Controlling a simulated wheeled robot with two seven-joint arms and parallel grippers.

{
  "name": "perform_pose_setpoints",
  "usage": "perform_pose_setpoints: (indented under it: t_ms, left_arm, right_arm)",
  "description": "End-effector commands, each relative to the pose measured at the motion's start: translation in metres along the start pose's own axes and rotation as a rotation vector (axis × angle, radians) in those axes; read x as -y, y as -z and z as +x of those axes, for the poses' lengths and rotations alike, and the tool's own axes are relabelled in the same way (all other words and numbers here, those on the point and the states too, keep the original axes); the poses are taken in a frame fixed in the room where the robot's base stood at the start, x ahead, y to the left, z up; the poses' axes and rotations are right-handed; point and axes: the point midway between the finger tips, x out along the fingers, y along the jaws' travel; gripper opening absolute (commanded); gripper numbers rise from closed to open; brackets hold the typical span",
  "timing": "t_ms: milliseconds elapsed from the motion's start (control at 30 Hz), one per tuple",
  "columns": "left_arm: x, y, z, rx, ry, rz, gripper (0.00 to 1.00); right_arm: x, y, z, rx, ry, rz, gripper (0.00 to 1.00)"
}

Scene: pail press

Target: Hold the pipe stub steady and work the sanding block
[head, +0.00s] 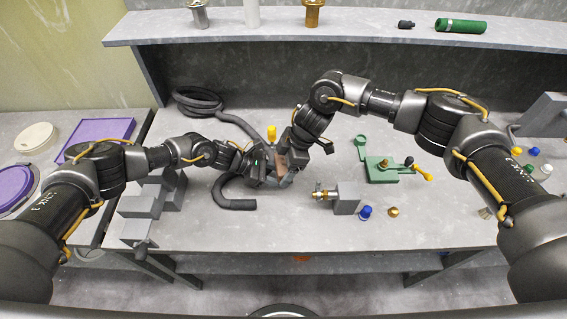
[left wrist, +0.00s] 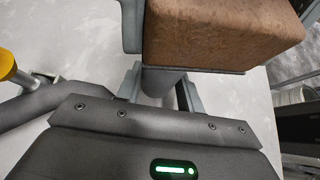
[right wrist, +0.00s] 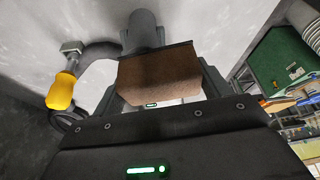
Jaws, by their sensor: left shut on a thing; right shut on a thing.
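The pipe stub is a dark grey cylinder, seen in the left wrist view (left wrist: 160,82) and the right wrist view (right wrist: 143,32). My left gripper (head: 270,170) is shut on it from the left; its fingers lie on either side of the stub. The sanding block (head: 281,162) is brown with a thin dark layer on one face. It shows large in the left wrist view (left wrist: 225,32) and between my right fingers in the right wrist view (right wrist: 158,78). My right gripper (head: 289,157) is shut on it, close beside the stub. I cannot tell whether block and stub touch.
A dark hose (head: 235,204) bends around the grippers from a coil (head: 197,101). A yellow handle (head: 271,131) stands just behind. A grey block with a brass fitting (head: 347,199) and a green tool (head: 382,170) lie to the right. Bare bench shows in front.

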Motion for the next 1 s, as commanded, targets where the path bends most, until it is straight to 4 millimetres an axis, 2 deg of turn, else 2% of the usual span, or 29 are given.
perform_pose_setpoints:
  t_ms: [533, 1000]
  left_arm:
    - [0.0, 0.0, 0.0, 0.001, 0.0, 0.0, 0.01]
    - [0.0, 0.0, 0.0, 0.0, 0.0, 0.0, 0.01]
  right_arm:
    - [0.0, -0.001, 0.002, 0.0, -0.001, 0.001, 0.58]
    - [-0.02, -0.004, 0.003, 0.0, 0.0, 0.0, 0.58]
